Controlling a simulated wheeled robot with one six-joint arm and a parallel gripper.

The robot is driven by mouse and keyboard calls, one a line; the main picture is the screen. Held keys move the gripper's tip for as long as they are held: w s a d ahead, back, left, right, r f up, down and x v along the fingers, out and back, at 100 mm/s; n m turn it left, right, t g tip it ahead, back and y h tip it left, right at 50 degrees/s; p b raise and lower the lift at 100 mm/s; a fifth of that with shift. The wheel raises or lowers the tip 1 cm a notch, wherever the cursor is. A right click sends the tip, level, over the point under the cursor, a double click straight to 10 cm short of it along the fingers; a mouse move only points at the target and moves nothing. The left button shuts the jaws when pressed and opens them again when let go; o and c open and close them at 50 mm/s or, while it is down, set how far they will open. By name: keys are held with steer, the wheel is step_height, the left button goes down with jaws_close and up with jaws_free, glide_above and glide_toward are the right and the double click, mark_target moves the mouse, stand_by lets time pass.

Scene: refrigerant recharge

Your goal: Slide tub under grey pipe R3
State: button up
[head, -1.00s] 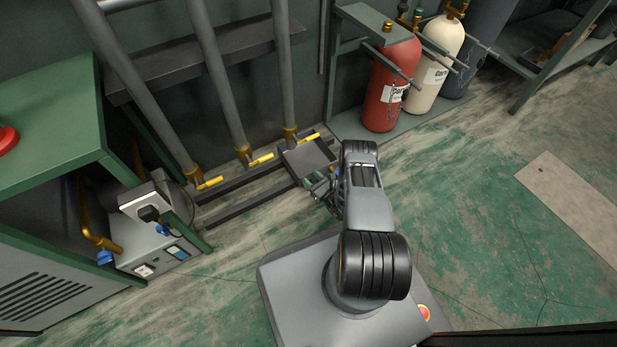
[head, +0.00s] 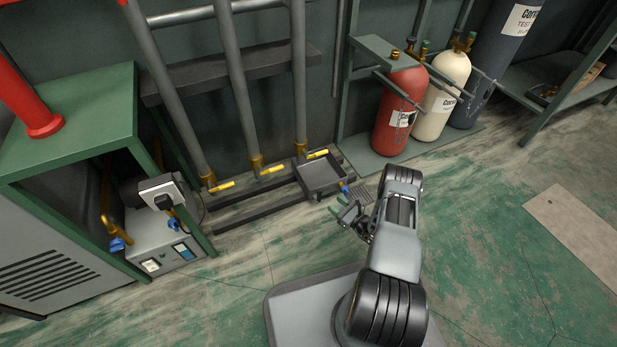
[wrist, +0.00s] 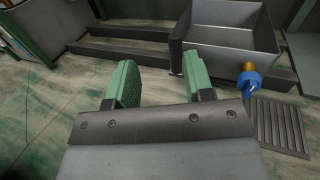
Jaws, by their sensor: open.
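The dark grey tub (head: 322,176) is a shallow open box on the floor rails by the wall, below the foot and yellow-handled valve of the rightmost grey pipe (head: 299,85). I can read no pipe label. In the wrist view the tub (wrist: 225,42) looks empty and has a brass drain cock with a blue handle (wrist: 248,82) on its near side. My gripper (head: 345,208) is open and empty, in front of the tub and apart from it. In the wrist view its green fingers (wrist: 160,78) stand left of the blue handle.
Two more grey pipes (head: 236,85) with yellow valves stand to the left. A floor grate (wrist: 278,125) lies in front of the tub. Gas cylinders (head: 398,110) stand right of it, and a green bench (head: 80,120) stands left.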

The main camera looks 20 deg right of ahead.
steer(key=w+a+r+n+g+y, duration=0.1)
steer(key=a+r+n+g+y, duration=0.15)
steer(key=r, duration=0.25)
steer(key=a+r+n+g+y+p, duration=0.1)
steer(key=a+r+n+g, duration=0.25)
steer(key=r, duration=0.25)
steer(key=w+a+r+n+g+y, duration=0.1)
steer(key=a+r+n+g+y, duration=0.1)
steer(key=r+n, duration=0.25)
steer(key=s+a+r+n+g+h, duration=0.1)
steer(key=s+a+r+n+g, duration=0.1)
steer(key=r, duration=0.4)
steer(key=s+a+r+n+g+h, duration=0.1)
steer(key=s+a+r+n+g, duration=0.2)
steer(key=s+r+n+g, duration=0.1)
steer(key=shift+r+n+g+h+p, duration=0.4)
steer(key=shift+r+n+g, duration=0.2)
steer(key=shift+r, duration=0.6)
steer(key=shift+s, duration=0.1)
steer(key=shift+f, duration=0.1)
